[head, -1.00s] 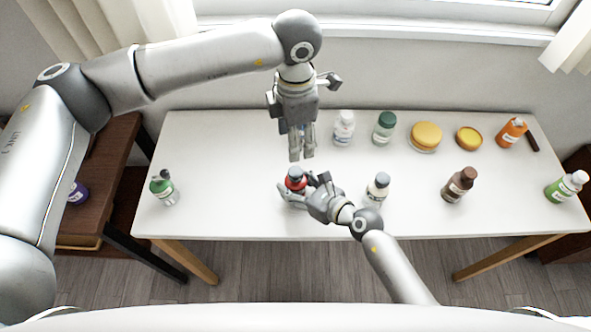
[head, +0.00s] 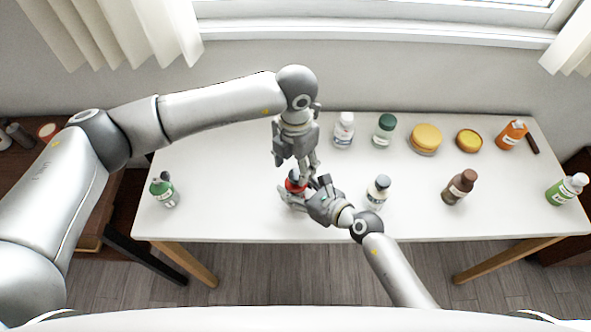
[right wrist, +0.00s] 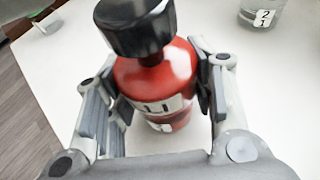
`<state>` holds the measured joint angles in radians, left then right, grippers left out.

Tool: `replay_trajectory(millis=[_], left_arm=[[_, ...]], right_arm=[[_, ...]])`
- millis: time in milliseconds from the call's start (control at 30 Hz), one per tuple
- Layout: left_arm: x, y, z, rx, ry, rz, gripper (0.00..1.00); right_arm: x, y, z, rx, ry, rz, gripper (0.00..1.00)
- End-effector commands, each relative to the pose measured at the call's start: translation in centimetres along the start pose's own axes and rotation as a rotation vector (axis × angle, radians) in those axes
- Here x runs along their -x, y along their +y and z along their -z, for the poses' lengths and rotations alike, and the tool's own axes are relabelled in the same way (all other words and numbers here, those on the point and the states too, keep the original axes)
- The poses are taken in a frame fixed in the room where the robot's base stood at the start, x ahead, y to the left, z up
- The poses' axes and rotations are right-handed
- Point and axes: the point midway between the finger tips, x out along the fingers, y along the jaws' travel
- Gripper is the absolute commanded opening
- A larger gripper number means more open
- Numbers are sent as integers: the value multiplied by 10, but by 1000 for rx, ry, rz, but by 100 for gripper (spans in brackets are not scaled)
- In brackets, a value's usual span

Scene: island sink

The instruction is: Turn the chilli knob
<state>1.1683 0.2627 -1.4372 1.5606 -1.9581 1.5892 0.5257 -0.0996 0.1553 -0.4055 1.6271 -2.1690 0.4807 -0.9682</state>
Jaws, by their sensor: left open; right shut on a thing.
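The chilli bottle (head: 295,187) is red with a dark knob on top, and stands upright near the front middle of the table. In the right wrist view the red body (right wrist: 155,78) shows part of a white label, and the black knob (right wrist: 138,27) is at the top. My right gripper (head: 301,193) is shut around the body from the right and front. My left gripper (head: 302,172) is open, pointing down just above the knob. In the head view its fingers partly hide the knob, and I cannot tell whether they touch it. The left gripper does not show in the right wrist view.
A white-capped bottle (head: 378,192) stands just right of my right gripper. Several bottles and yellow-lidded jars (head: 425,139) line the back.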

Motion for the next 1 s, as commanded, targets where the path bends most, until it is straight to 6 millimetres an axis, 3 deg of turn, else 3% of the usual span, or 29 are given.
replay_trajectory(millis=[233, 600, 900, 1000], left_arm=[[-31, 0, 0, 0, 0, 0, 55], [-36, 0, 0, -1, -1, -1, 55], [-36, 0, 0, -1, -1, 0, 16], [-36, 0, 0, -1, -1, 0, 8]], right_arm=[[0, 0, 0, 0, 0, 0, 23], [0, 0, 0, 0, 0, 0, 23], [0, 0, 0, 0, 0, 0, 23], [0, 0, 0, 0, 0, 0, 23]])
